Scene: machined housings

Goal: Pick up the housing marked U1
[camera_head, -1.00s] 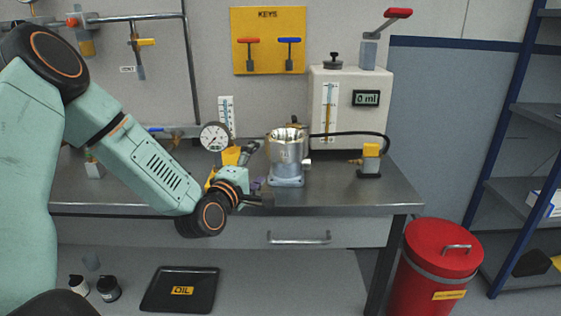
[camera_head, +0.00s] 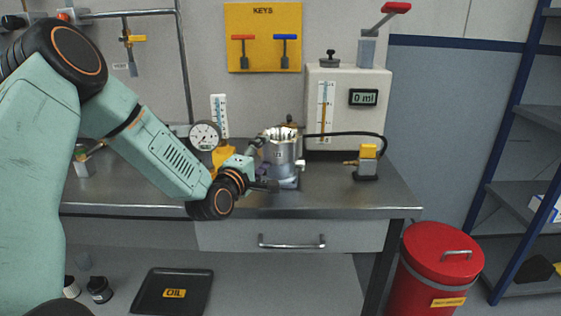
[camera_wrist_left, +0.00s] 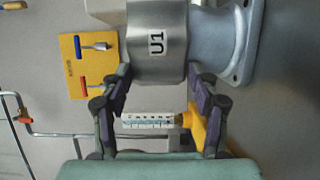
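The housing marked U1 (camera_head: 281,152) is a metallic cylinder on a flanged grey foot, standing upright on the steel bench. In the left wrist view the housing (camera_wrist_left: 157,40) appears turned sideways, with its U1 label readable and its flange to the right. My left gripper (camera_head: 264,167) is at the housing's left side, one finger higher and one lower. In the wrist view the left gripper's (camera_wrist_left: 160,82) purple-padded fingers are spread apart at the housing's near edge. Whether a pad touches it I cannot tell. My right gripper is not in view.
A dial gauge (camera_head: 205,136) and a yellow part (camera_head: 222,156) stand close behind the left gripper. A white dispenser (camera_head: 345,110) reading 0 ml stands behind the housing, its black hose running to a yellow-topped fitting (camera_head: 368,152). The bench front right is clear.

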